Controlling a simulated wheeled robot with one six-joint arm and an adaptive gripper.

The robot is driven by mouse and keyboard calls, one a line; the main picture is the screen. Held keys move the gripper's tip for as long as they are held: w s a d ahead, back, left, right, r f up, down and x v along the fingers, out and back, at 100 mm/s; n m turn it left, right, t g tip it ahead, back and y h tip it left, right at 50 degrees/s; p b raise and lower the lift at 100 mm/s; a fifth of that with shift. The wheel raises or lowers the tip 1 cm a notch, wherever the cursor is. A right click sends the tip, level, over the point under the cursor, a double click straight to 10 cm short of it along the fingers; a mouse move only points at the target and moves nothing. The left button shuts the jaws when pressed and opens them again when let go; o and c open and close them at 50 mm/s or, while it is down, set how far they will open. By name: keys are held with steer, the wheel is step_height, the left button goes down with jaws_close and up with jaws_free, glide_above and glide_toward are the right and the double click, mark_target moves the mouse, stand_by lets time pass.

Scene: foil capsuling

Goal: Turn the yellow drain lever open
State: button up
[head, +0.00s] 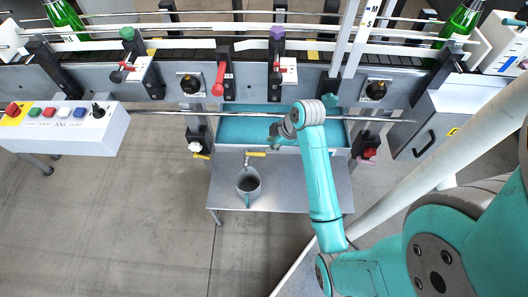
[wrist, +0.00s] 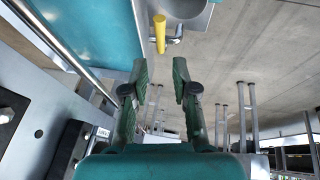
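The yellow drain lever (head: 256,154) sticks out at the front of the teal trough, above the grey shelf, in the head view. In the wrist view the lever (wrist: 160,33) stands upright in the picture, beyond my fingertips and roughly in line with the gap between them. My gripper (head: 273,134) is at the trough's front edge, a little right of and above the lever in the head view. In the wrist view my gripper (wrist: 161,82) has its two fingers apart with nothing between them. The lever is not touched by the fingers.
The teal trough (head: 240,130) and a long metal rail (head: 165,112) lie behind. A white-knobbed valve (head: 196,148) with a yellow part is to the left. A control box (head: 70,138) stands far left.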

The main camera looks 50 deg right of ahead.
mark_target(259, 153)
steer(key=x, duration=1)
steer(key=shift+w+f, duration=0.15)
steer(key=shift+f, duration=0.2)
jaws_close()
